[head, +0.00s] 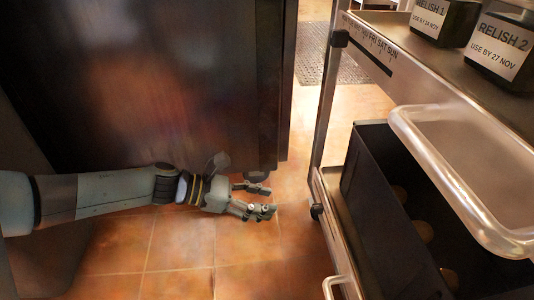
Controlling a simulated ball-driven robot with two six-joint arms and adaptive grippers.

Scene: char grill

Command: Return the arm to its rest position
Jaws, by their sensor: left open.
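My left gripper (262,199) shows in the head view, left of centre and low in the picture. Its arm comes in from the left edge, stretched nearly level to the right. The fingers are apart, point right and hold nothing. The gripper appears over the tiled floor, in front of the dark cabinet and left of the metal cart, with a gap to the cart. My right gripper is not in view.
A metal cart (458,82) stands at the right, with jars labelled RELISH 1 (428,22) and RELISH 2 (497,50) on top. A dark bin (372,185) with round items sits below. A large dark cabinet (150,80) fills the upper left. Tiled floor (180,245) is clear.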

